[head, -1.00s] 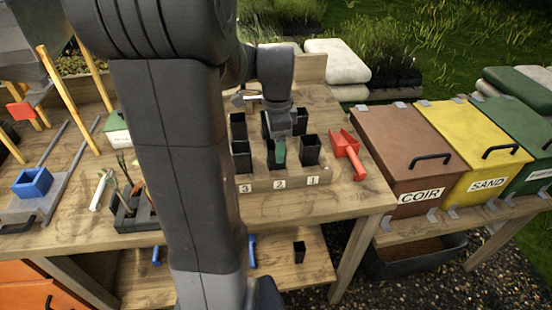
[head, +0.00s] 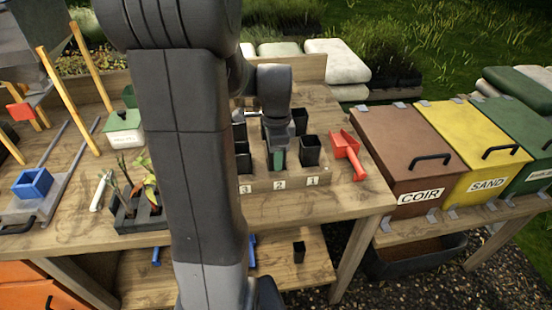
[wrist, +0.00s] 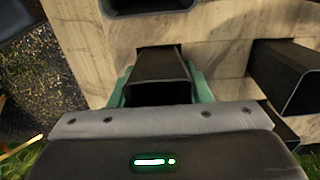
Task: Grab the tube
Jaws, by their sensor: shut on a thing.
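The tube (wrist: 158,66) is a black, square, open-topped plant tube. It stands in the front row of the wooden block (head: 300,183), above the label 2. My gripper (head: 278,156) has green fingers and reaches down onto this tube from above. In the wrist view the fingers of my gripper (wrist: 161,86) lie on both sides of the tube, shut on it. The wrist body hides part of the tube's near side. In the head view the hand and a finger cover most of it.
Other black tubes stand close by, one at the right (head: 310,150) above label 1. A red scoop (head: 347,153) lies right of the block. A black tray of seedlings (head: 130,218) and a green-lidded box (head: 123,128) stand left.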

